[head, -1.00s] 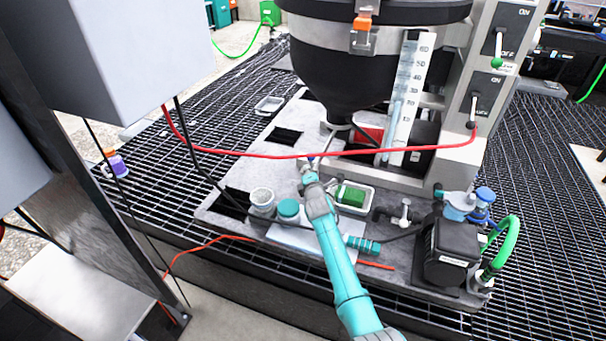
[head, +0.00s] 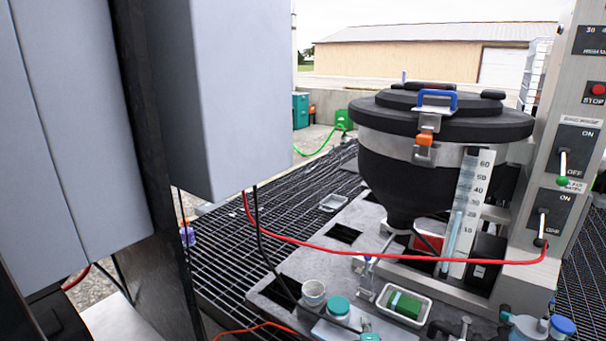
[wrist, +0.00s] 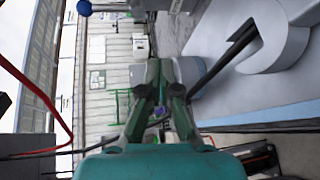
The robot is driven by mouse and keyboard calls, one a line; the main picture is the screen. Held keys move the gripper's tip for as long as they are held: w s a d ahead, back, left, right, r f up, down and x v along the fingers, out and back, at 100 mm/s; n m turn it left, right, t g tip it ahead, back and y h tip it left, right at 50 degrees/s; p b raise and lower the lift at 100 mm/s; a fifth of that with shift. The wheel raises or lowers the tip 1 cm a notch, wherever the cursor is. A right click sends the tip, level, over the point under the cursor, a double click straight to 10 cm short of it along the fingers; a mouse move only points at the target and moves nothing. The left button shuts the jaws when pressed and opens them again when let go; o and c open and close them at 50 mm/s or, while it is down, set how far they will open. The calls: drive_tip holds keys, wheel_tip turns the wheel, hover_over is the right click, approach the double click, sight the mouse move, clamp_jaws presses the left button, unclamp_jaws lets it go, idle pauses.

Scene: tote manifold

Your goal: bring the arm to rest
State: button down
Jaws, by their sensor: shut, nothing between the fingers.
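In the wrist view my gripper (wrist: 163,78) is shut with nothing held, its two dark green fingers close together. The arm and gripper do not show in the head view now. In the head view a black hopper with a lid (head: 440,150) stands on a grey base plate (head: 280,292). A red cable (head: 400,257) runs in front of it. A green block lies in a white tray (head: 428,312), beside a teal-lidded jar (head: 338,307) and a grey cup (head: 314,292).
Grey cabinets (head: 225,90) fill the left side of the head view. A panel with switches (head: 565,160) stands at the right. Black grating (head: 235,262) lies around the base plate. In the wrist view a red cable (wrist: 45,100) passes at left and a large pale grey body (wrist: 280,50) is close at right.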

drive_tip(key=s+a+f+m, duration=0.1)
drive_tip(key=s+f+m, duration=0.2)
drive_tip(key=s, duration=0.9)
drive_tip(key=s+f+m+y, duration=0.1)
drive_tip(key=s+f+m, duration=0.1)
drive_tip(key=s, duration=1)
drive_tip(key=s+a+f+m, duration=0.1)
drive_tip(key=s+f+m, duration=0.2)
drive_tip(key=s, duration=0.9)
drive_tip(key=s+r+m, duration=0.5)
drive_tip(key=s+r, duration=0.5)
drive_tip(key=s, duration=0.4)
drive_tip(key=s+r+m, duration=0.5)
drive_tip(key=s+r, duration=0.5)
drive_tip(key=s, duration=0.4)
drive_tip(key=shift+s+r+g, duration=0.15)
drive_tip(key=shift+g, duration=0.25)
drive_tip(key=shift+d, duration=0.1)
